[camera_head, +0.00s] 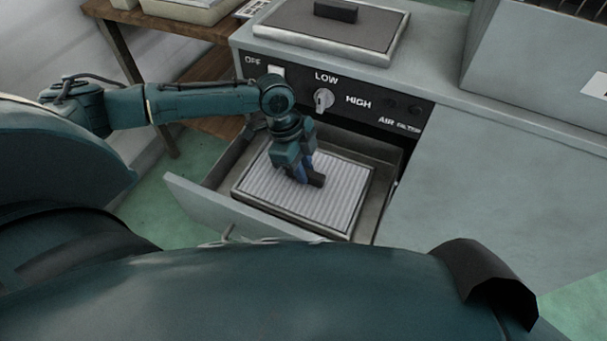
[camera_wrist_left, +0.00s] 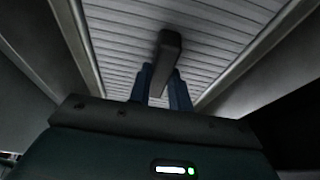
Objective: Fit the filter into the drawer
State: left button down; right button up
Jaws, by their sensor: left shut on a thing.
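The filter (camera_head: 335,198) is a flat panel with a pleated pale face, a metal frame and a dark bar handle. It is within the open drawer (camera_head: 190,200) of the grey cabinet, near level in the head view. My left gripper (camera_head: 305,176) points down and is shut on the filter's handle. In the left wrist view the fingers (camera_wrist_left: 160,85) grip the dark handle (camera_wrist_left: 169,48) in front of the pleats. I cannot tell whether the filter rests on the drawer floor. My right gripper is not in view.
The control panel (camera_head: 345,100) with a knob (camera_head: 323,99) and a switch is above the drawer. A tray with a dark lid (camera_head: 330,30) sits on the cabinet top. A wooden bench (camera_head: 130,60) stands at left.

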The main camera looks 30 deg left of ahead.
pick_arm(q)
jog(key=shift+f, duration=0.1)
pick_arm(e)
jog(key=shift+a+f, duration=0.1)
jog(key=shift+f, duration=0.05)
pick_arm(q)
jog(key=c, duration=1.3)
grip_release()
jog(key=p+v, duration=0.3)
jog(key=v, duration=0.9)
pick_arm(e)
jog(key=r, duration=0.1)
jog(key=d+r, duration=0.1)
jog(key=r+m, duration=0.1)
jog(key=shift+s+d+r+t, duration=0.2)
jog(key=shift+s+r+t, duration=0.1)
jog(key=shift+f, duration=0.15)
